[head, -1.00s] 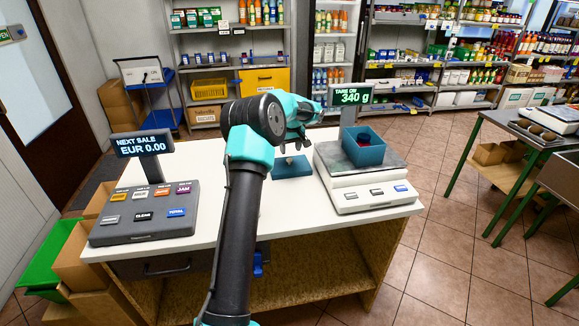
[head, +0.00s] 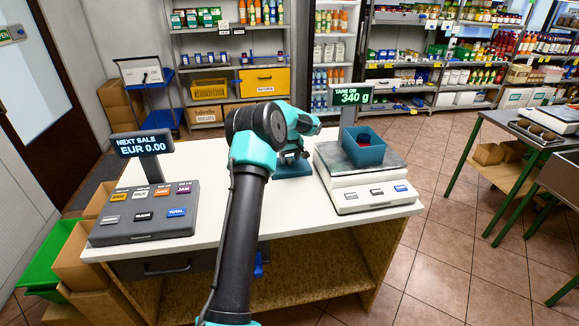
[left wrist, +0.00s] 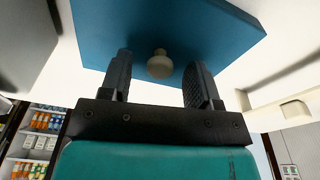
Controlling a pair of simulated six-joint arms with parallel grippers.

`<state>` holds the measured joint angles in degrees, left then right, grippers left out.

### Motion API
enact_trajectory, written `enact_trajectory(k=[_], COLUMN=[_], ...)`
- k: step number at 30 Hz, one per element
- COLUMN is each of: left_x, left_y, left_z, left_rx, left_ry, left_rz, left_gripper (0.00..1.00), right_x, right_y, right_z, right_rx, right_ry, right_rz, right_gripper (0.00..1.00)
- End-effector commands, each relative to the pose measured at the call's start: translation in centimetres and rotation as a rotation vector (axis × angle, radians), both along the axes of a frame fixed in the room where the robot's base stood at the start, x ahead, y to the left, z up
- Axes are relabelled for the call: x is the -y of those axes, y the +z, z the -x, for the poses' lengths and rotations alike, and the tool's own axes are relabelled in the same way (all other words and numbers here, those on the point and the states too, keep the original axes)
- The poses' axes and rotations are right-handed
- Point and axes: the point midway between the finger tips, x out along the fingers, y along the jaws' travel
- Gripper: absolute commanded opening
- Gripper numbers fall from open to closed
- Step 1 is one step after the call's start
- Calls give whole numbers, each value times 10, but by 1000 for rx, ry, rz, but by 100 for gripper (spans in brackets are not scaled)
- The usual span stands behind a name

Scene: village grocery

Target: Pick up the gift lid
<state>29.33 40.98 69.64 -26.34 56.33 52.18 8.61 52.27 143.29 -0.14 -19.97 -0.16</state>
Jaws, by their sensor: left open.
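The gift lid (left wrist: 205,28) is a flat blue square with a pale round knob (left wrist: 160,64) on it. In the head view the lid (head: 293,170) lies on the white counter, left of the scale, partly hidden by my left arm. My left gripper (left wrist: 160,85) is open, with one finger on each side of the knob and a gap to it on both sides. In the head view my left gripper (head: 294,156) is just above the lid. A blue open gift box (head: 366,150) stands on the scale with something dark red inside. My right gripper is not in view.
The scale (head: 358,182) reads 340 g and stands close to the right of the lid. A cash register (head: 145,212) stands at the counter's left. The counter (head: 225,175) between register and lid is clear.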

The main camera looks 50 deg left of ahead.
Motion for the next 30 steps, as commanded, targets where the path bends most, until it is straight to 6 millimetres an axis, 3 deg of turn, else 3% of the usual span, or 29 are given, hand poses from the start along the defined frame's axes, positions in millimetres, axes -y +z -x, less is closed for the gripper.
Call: enact_trajectory(k=[9, 25, 30], left_x=[0, 0, 0], left_y=[0, 0, 1], left_z=[0, 0, 0], left_rx=[0, 0, 0], left_ry=[0, 0, 0], left_rz=[0, 0, 0], left_gripper=[56, 5, 3], right_x=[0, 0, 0], right_y=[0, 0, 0], right_z=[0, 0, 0], right_rx=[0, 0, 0], right_ry=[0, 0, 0], right_rz=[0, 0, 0], right_gripper=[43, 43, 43])
